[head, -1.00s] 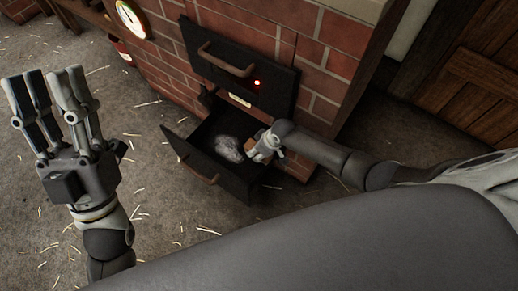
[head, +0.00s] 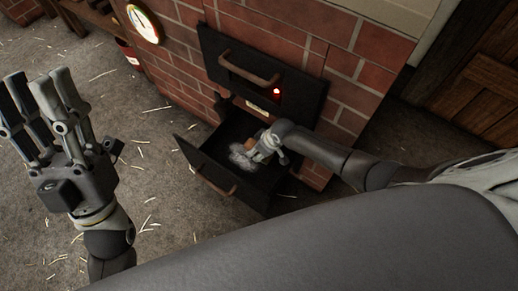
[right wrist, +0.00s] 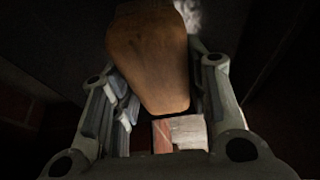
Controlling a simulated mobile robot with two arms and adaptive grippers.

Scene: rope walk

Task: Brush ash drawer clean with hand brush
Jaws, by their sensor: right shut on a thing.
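The black ash drawer (head: 262,197) is pulled out low in the brick stove front, with its handle (head: 219,184) facing the floor side. A pale grey heap of ash (head: 240,156) lies in it. My right gripper (head: 262,150) is inside the drawer at the ash, shut on the hand brush. The brush's wooden body (right wrist: 150,55) fills the middle of the right wrist view, with ash (right wrist: 190,14) just beyond it; its bristles are hidden. My left gripper (head: 35,125) is raised at the left, fingers spread, open and empty.
A closed black stove door (head: 262,75) with a handle and a red light is above the drawer. A round gauge (head: 143,23) is on the brick wall (head: 180,65). Straw bits lie on the open floor (head: 155,215). A wooden door (head: 480,80) is at the right.

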